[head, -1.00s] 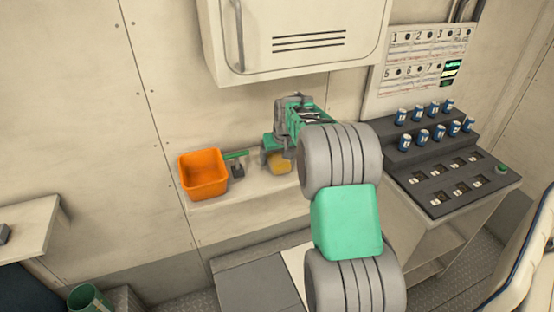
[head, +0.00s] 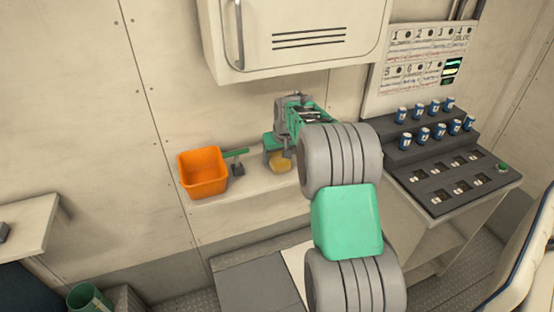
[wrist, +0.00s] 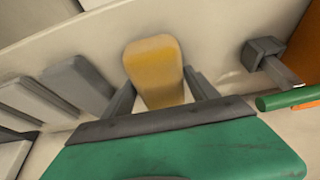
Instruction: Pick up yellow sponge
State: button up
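The yellow sponge (head: 279,162) is on the pale ledge (head: 240,187), just below my gripper (head: 277,152) in the head view. In the wrist view the sponge (wrist: 155,70) lies between the two grey fingers of my gripper (wrist: 160,80), one finger close along each side. I see no clear gap beside the sponge, but I cannot tell whether the fingers press on it. The green palm hides the near part of the view. I cannot tell whether the sponge still touches the ledge.
An orange bin (head: 203,173) stands at the ledge's left end. A green-handled tool (head: 237,162) lies between it and my gripper. A wall cabinet (head: 295,40) hangs above. A dark console (head: 440,160) with several blue cans is to the right.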

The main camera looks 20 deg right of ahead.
jog(key=c, duration=1)
jog(key=shift+r+p, duration=0.45)
jog(key=shift+w+r+b, duration=0.1)
jog(key=shift+r+b, duration=0.25)
jog(key=shift+b, duration=0.3)
jog(key=b+v, duration=0.1)
jog(key=v, duration=0.2)
jog(key=s+v, duration=0.1)
jog(key=v, duration=0.2)
jog(key=s+d+b+v, duration=0.1)
jog(key=v, duration=0.3)
jog(key=shift+w+f+b, duration=0.1)
jog(key=shift+f+b, duration=0.25)
jog(key=shift+f, duration=0.1)
jog(key=s+r+b, duration=0.1)
jog(key=s+r, duration=0.2)
jog(key=s, duration=0.5)
jog(key=shift+s+d+r+b, duration=0.2)
jog(key=shift+d+r+b, duration=0.1)
jog(key=shift+d+b, duration=0.15)
